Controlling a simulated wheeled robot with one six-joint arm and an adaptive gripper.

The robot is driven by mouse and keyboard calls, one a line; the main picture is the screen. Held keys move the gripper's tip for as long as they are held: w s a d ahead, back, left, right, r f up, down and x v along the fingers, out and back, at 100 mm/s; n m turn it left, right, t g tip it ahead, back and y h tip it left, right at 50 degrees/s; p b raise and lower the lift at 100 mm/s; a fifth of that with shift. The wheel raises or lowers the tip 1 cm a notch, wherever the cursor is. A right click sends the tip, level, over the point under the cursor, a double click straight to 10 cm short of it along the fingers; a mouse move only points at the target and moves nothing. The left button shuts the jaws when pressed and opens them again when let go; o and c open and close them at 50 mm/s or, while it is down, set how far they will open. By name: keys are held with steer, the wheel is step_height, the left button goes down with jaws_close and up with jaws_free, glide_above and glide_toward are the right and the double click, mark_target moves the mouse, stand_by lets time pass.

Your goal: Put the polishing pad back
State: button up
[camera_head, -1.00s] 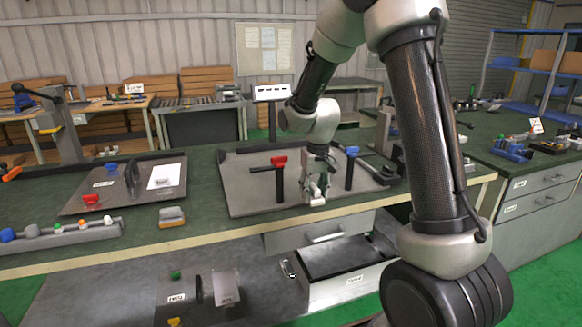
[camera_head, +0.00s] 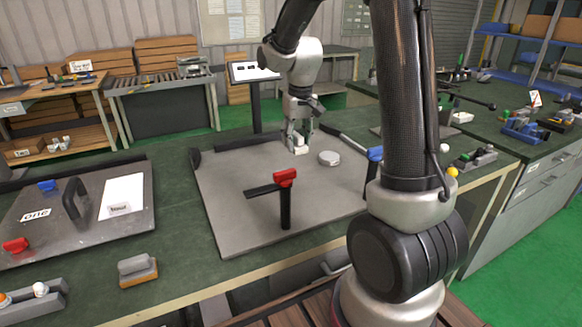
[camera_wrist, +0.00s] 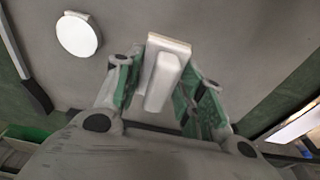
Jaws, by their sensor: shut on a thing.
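My gripper (camera_head: 300,144) is over the far part of the grey plate (camera_head: 225,195), pointing down. It is shut on a pale block with a raised grip and a flat white base, which looks like the polishing pad (camera_head: 301,151). In the wrist view the pad (camera_wrist: 167,72) sits between the green-sided fingers (camera_wrist: 160,88). I cannot tell whether its base touches the plate. A round white disc (camera_head: 329,158) lies on the plate to the right of the gripper; it also shows in the wrist view (camera_wrist: 78,35).
A grey block with an orange base (camera_head: 137,270) lies near the table's front edge.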

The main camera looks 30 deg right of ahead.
mark_target(299, 136)
step_height(299, 136, down, 9)
steer(key=shift+r, duration=0.1)
stand_by(0.3)
steer(key=o, duration=0.9)
steer(key=r, duration=0.4)
steer(key=s+r, duration=0.1)
steer(key=r, duration=0.7)
steer(key=shift+s, duration=0.3)
steer(key=s+r+t, duration=0.1)
steer(key=s+r, duration=0.3)
steer(key=s, duration=0.8)
steer(key=s+r+t, duration=0.1)
steer(key=s+r, duration=0.4)
steer(key=s, duration=0.8)
steer(key=shift+t, duration=0.4)
steer(key=shift+d, duration=0.1)
